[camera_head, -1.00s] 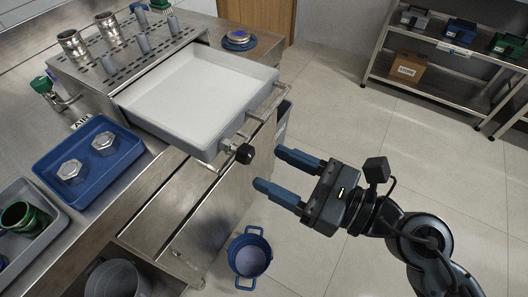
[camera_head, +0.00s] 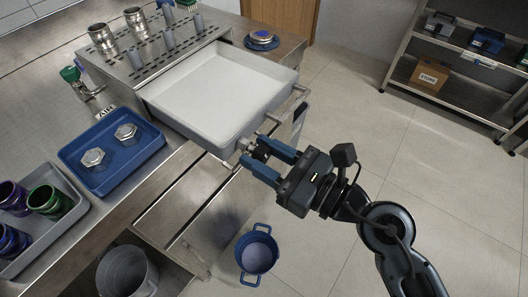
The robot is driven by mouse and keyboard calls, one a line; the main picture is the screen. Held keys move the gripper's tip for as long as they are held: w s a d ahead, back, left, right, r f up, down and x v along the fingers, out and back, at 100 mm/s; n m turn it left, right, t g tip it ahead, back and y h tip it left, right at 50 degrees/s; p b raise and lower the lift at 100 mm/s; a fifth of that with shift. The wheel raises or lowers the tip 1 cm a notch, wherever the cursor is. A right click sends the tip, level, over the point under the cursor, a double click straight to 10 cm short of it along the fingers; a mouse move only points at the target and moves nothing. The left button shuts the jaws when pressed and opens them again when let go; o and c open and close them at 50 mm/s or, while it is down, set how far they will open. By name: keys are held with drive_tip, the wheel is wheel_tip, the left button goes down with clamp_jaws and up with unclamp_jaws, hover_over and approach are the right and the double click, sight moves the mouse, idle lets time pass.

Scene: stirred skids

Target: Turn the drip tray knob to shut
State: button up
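The drip tray (camera_head: 215,95) is a wide, shallow grey tray pulled out from under a perforated steel rack. Its black knob (camera_head: 262,152) sits on a short metal stem (camera_head: 243,144) at the tray's front. My gripper (camera_head: 262,160) has its two blue fingers apart, one on each side of the knob. The fingers partly hide the knob, and I cannot tell whether they touch it.
A blue tray (camera_head: 75,158) with two metal hex nuts lies on the left of the steel counter. A grey bin (camera_head: 8,268) holds several cups. A blue bucket (camera_head: 257,257) stands below my gripper. Shelves (camera_head: 450,85) stand at the back right, with open floor between.

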drive_tip(key=c, duration=0.6)
drive_tip(key=shift+c, duration=0.2)
